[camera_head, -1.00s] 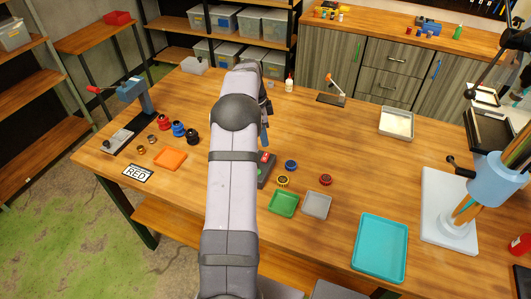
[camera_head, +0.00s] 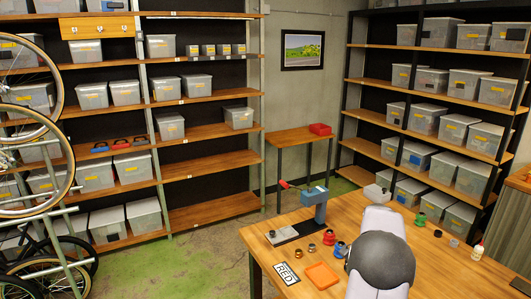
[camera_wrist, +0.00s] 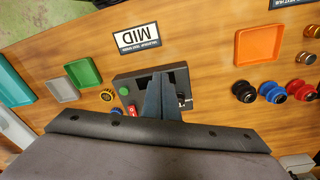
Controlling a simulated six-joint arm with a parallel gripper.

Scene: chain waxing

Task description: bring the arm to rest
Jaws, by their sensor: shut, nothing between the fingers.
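My gripper (camera_wrist: 166,76) shows in the wrist view with its two dark fingers together and nothing between them. Its fingertips appear in front of a black box (camera_wrist: 125,84) with a green and a red button; I cannot tell the gap between them. The head view shows only my arm's grey upper part at the lower right, over the wooden table (camera_head: 438,262); the gripper is out of that view.
In the wrist view, an orange tray (camera_wrist: 258,45), a MID card (camera_wrist: 136,38), a green tray (camera_wrist: 83,72) and a grey tray (camera_wrist: 61,88) lie around the box. Several dark, blue and red cups are at the right. The head view shows a blue press (camera_head: 314,205) and shelves with bins.

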